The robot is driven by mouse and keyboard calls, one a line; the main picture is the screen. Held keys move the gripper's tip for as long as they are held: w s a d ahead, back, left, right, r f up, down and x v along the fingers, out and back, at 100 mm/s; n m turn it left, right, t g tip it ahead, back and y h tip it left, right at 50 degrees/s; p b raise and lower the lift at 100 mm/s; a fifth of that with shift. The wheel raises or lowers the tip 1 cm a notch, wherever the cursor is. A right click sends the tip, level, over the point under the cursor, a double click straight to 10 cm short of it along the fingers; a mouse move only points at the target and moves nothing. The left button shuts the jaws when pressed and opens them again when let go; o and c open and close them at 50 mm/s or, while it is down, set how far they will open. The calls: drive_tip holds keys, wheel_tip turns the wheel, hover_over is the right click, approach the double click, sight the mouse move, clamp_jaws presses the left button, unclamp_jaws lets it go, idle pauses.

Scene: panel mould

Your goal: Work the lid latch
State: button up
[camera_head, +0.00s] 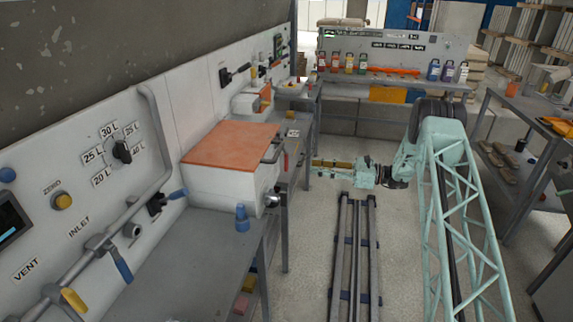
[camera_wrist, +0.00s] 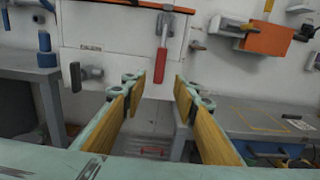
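A white box with an orange lid (camera_head: 235,143) stands on the left bench in the head view, lid down. Its white front (camera_wrist: 115,28) fills the upper left of the wrist view. A lever with a red handle (camera_wrist: 160,68) hangs upright on that front, near its right edge; it looks like the latch. A grey knob-like fitting (camera_wrist: 88,72) sits lower left on the front, under a small unreadable label. My gripper (camera_head: 314,164) is to the right of the box, apart from it. In the wrist view my gripper (camera_wrist: 158,90) is open and empty, with the red handle beyond the fingers.
A second, smaller orange-and-white unit (camera_wrist: 265,38) is on the wall to the right. Floor rails (camera_head: 355,250) run below my arm.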

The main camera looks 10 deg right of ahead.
sight(286, 171)
drive_tip(key=shift+a, duration=0.1)
drive_tip(key=shift+b+x, duration=0.75)
drive_tip(key=shift+x, duration=6.1)
drive_tip(key=shift+c, duration=0.4)
clamp_jaws()
